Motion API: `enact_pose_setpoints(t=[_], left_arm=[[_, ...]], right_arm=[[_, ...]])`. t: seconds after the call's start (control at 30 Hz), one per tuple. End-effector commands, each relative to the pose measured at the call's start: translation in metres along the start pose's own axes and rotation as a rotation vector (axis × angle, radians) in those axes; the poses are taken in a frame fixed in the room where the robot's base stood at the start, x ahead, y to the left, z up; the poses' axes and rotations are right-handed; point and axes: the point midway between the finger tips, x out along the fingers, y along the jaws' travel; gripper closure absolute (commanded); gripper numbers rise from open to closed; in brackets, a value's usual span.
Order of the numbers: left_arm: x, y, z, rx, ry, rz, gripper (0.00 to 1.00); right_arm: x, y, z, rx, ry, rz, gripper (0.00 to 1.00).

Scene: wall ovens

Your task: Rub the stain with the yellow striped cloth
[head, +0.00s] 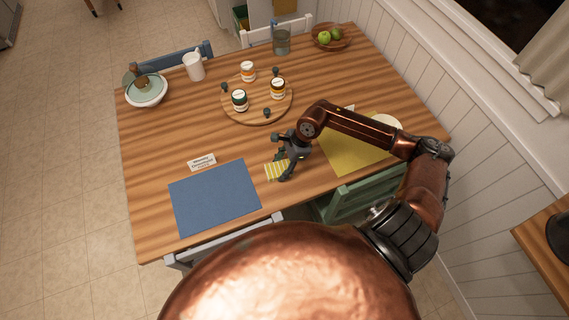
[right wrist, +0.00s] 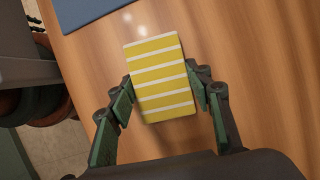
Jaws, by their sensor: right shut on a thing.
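The yellow cloth with white stripes (head: 275,172) is at the table's front middle, just right of the blue placemat. In the right wrist view the cloth (right wrist: 160,78) looks like a flat block between my two green fingers. My right gripper (head: 282,166) is shut on the cloth, with its fingers at the cloth's two sides, low over the wood. I cannot tell whether the cloth touches the table. I cannot make out a stain; the arm and gripper hide part of the table. My left gripper is not in view.
A blue placemat (head: 214,197) and a small white sign (head: 202,162) lie left of the cloth. A yellow placemat (head: 350,158) lies right, partly under my arm. A round board (head: 255,112) with jars stands behind. The table's left middle is clear.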

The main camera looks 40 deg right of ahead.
Motion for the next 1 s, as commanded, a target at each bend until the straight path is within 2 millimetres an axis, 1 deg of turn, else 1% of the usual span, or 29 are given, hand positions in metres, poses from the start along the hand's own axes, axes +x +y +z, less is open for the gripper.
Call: enact_pose_setpoints(t=[0.13, 0.17, 0.2, 0.27, 0.3, 0.8, 1.0], left_arm=[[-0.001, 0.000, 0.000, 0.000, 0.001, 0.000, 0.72], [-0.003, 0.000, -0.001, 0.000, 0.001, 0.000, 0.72], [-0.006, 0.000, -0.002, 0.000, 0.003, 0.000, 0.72], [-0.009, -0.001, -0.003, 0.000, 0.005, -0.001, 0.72], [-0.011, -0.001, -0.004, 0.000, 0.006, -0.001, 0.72], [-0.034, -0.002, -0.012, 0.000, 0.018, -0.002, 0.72], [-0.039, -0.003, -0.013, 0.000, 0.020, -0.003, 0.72]], right_arm=[[0.004, 0.006, 0.009, 0.006, -0.001, -0.001, 0.76], [0.001, 0.006, 0.010, 0.007, 0.000, -0.002, 0.76], [-0.002, 0.005, 0.010, 0.009, 0.000, -0.003, 0.76], [-0.017, 0.004, 0.015, 0.006, 0.001, -0.007, 0.76], [-0.020, 0.005, 0.016, 0.008, 0.000, -0.005, 0.76], [-0.061, 0.005, 0.034, 0.008, -0.001, -0.005, 0.76], [-0.071, 0.005, 0.039, 0.006, 0.000, -0.004, 0.76]])
